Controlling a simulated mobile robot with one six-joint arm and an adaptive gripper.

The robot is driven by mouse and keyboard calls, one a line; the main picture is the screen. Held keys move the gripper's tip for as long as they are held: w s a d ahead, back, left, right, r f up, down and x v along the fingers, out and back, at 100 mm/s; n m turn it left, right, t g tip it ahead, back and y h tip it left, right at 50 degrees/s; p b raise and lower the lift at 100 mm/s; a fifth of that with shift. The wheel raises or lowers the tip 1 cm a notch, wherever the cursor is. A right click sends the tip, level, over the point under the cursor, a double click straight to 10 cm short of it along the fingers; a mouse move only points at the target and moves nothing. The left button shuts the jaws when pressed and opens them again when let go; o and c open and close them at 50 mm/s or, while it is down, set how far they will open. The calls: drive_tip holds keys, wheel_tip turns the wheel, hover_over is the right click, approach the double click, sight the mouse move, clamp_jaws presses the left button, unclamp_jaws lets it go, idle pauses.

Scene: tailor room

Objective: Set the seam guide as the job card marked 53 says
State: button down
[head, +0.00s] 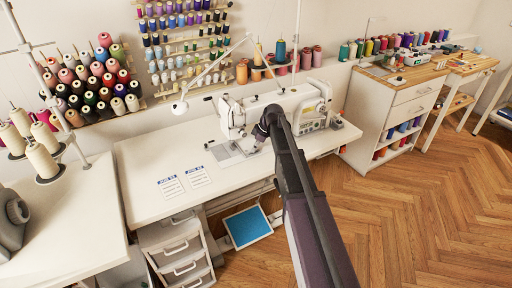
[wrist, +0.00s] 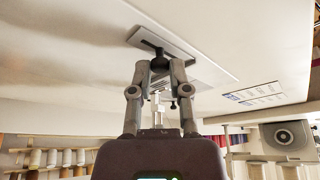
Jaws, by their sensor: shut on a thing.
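The white sewing machine (head: 288,112) stands on the white sewing table (head: 140,160), with a metal plate (head: 231,152) at its left end. My gripper (head: 257,143) is low over this plate's right side. In the wrist view, my gripper (wrist: 159,66) is shut on a small dark knob, which I take to be the seam guide's (wrist: 158,49); its dark bar lies against the plate (wrist: 188,47). Two job cards, left (head: 171,188) and right (head: 196,177), lie left of the machine. Their numbers and text are too small to read. My fingers hide part of the knob.
A lamp arm (head: 205,76) reaches over the table left of the machine. Thread cones (head: 42,158) stand on the left table. Drawers (head: 180,250) and a blue pedal (head: 247,226) are below. The tabletop around the cards is clear.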

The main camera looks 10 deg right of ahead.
drive_tip(key=c, duration=0.6)
unclamp_jaws()
drive_tip(key=p+v, duration=1.3)
drive_tip(key=v, duration=0.1)
drive_tip(key=s+a+f+m+h+b, duration=0.1)
drive_tip(key=s+f+m+b, duration=0.3)
drive_tip(key=s, duration=0.5)
drive_tip(key=s+a+f+m+g+h+b, duration=0.1)
drive_tip(key=s+f+m+b, duration=0.3)
drive_tip(key=s, duration=0.5)
drive_tip(key=s+a+f+m+g+h+b, duration=0.1)
drive_tip(key=s+f+m+b, duration=0.3)
drive_tip(key=s, duration=0.5)
drive_tip(key=shift+s+a+f+m+h+b, duration=0.15)
drive_tip(key=shift+s+a+f+h+b, duration=0.1)
drive_tip(key=shift+a+f, duration=0.25)
drive_tip(key=shift+s+a+f+m+h+b, duration=0.15)
drive_tip(key=shift+a+f+h+b, duration=0.15)
drive_tip(key=shift+f, duration=0.4)
drive_tip(key=shift+r, duration=0.15)
